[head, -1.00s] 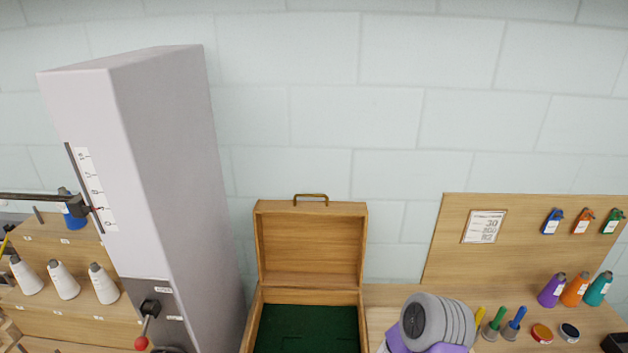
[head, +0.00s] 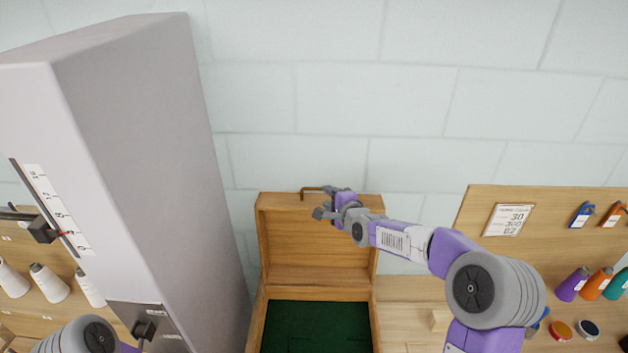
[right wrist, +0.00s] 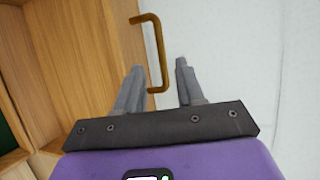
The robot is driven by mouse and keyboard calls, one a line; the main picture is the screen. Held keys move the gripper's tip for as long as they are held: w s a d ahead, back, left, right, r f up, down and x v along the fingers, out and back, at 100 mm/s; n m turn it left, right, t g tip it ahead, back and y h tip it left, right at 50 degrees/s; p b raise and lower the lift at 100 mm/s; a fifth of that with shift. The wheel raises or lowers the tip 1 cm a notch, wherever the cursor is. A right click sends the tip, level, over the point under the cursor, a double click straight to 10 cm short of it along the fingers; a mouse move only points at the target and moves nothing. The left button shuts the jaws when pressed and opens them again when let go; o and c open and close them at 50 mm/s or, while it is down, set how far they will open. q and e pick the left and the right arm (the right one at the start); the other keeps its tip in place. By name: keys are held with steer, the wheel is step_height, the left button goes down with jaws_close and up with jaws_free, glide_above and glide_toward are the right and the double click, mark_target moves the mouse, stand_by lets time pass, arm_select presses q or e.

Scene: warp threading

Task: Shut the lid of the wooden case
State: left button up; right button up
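The wooden case (head: 262,310) stands open, with its green-lined inside showing and its lid (head: 290,240) upright against the wall side. A brass handle (head: 312,190) sits on the lid's top edge. My right gripper (head: 326,202) is at the lid's top edge beside the handle. In the right wrist view, the gripper (right wrist: 158,78) has its fingers apart, with the brass handle (right wrist: 155,50) showing between and beyond them. I cannot tell from this view whether a finger touches it. My left gripper is out of view; only part of my left arm shows at the bottom left.
A tall grey cabinet (head: 150,150) with a scale stands left of the case. White cones (head: 48,283) stand on a rack at the far left. At right are a wooden board (head: 480,230) with a card, coloured bottles (head: 571,285) and small round tins (head: 561,330).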

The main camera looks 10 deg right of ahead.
mark_target(319, 190)
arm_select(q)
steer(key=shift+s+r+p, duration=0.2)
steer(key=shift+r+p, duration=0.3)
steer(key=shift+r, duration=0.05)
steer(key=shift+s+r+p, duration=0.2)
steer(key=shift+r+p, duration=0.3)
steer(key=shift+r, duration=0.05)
arm_select(e)
steer(key=shift+x, duration=3.2)
jaws_close()
